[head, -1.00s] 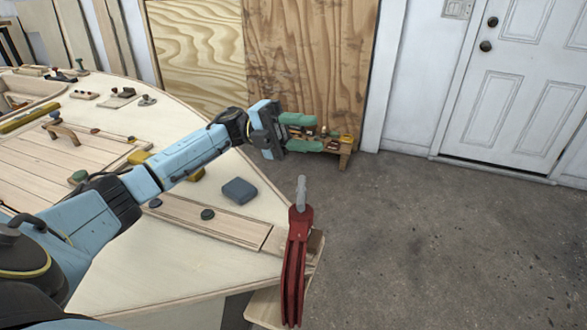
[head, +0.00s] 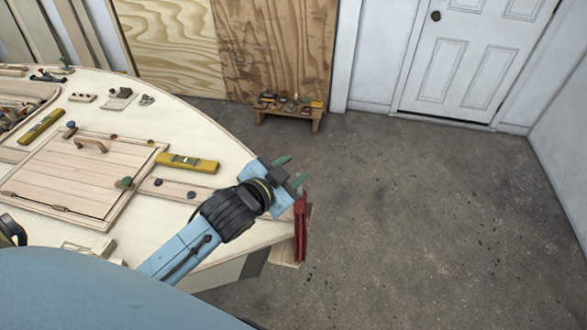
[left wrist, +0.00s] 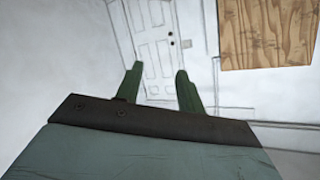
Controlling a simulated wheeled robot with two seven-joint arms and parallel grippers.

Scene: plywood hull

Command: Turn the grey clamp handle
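The red clamp (head: 301,230) stands at the near right edge of the plywood hull deck. Its grey handle does not show now; my left gripper covers the clamp's top in the head view. My left gripper (head: 291,171) is in front of and just above the visible red part in the picture. Its two green fingers are apart with nothing between them. In the left wrist view the open fingers (left wrist: 160,88) frame only a white door and wall, with no clamp in sight. I cannot tell whether the gripper touches the clamp. My right gripper is not in view.
The deck (head: 185,105) holds a slatted hatch (head: 75,180), a yellow level (head: 187,163) and small fittings. A low wooden bench (head: 290,113) with items stands by the plywood sheets. The concrete floor (head: 430,220) right of the hull is clear.

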